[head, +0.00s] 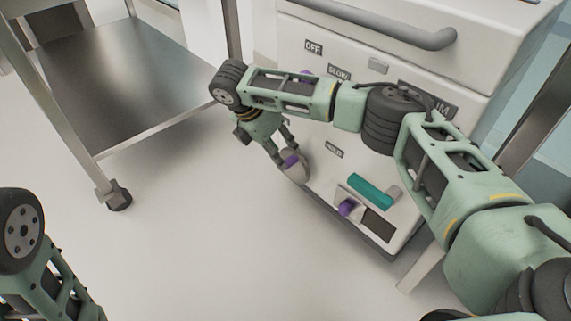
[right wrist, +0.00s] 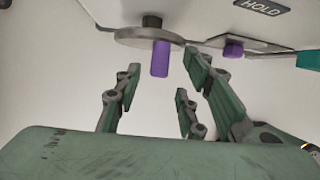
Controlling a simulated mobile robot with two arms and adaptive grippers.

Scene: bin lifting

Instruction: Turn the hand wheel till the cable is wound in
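The hand wheel (head: 297,172) is a grey disc on the front of the white machine, with a purple knob (head: 290,160). In the right wrist view the wheel (right wrist: 135,38) is seen nearly edge-on, and its purple knob (right wrist: 160,60) points toward my gripper. My right gripper (head: 281,148) is at the wheel. In the right wrist view its fingers (right wrist: 160,77) are spread, with the knob showing between the tips; contact cannot be told. My left gripper is out of view. I cannot make out the cable.
The white machine (head: 480,85) has a grey bar handle (head: 400,35), a teal handle (head: 370,190) and a second purple knob (head: 347,207) right of the wheel. A metal shelf cart (head: 120,85) stands at left. The floor between is clear.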

